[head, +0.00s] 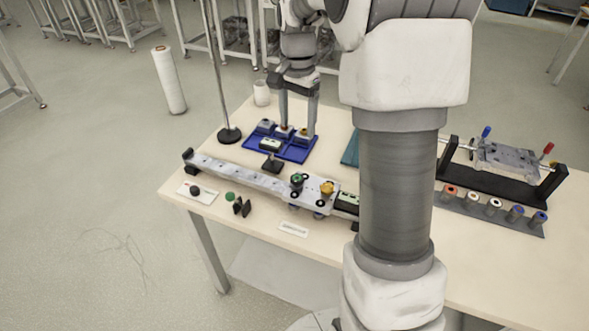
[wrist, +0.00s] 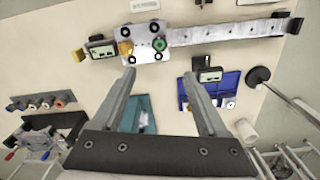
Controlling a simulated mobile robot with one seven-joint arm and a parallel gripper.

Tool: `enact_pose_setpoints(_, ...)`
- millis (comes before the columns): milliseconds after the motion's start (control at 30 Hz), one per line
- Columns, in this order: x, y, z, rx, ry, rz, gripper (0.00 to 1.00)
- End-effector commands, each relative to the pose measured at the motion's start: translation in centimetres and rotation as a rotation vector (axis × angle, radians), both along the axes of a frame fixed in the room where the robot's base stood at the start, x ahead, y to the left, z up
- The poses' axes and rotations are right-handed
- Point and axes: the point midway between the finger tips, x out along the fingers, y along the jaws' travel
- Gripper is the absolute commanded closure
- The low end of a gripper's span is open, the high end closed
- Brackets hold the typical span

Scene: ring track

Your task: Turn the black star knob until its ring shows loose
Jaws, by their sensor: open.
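A pale plate carriage (head: 313,190) sits on the long rail (head: 240,176); the carriage also shows in the wrist view (wrist: 143,32). On it stand a dark knob with green (head: 297,179) and a yellow knob (head: 327,187). The green one (wrist: 160,44) and yellow one (wrist: 126,48) also show in the wrist view. I cannot make out a star shape or read a ring's state on the dark knob. My gripper (head: 297,133) is open and empty, pointing down over the blue tray, behind the carriage. Its fingers (wrist: 158,74) are apart from both knobs.
The blue tray (head: 294,153) holds small blocks. A thin pole on a black base (head: 229,134) stands left of it. A rack of coloured cylinders (head: 493,207) is right.

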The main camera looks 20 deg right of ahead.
Motion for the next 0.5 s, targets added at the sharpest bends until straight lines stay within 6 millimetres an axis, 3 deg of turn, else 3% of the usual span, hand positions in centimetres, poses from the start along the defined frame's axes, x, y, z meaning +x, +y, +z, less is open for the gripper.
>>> enact_pose_setpoints(500,-0.2,0.0,-10.9,0.002,0.007,0.001,0.24)
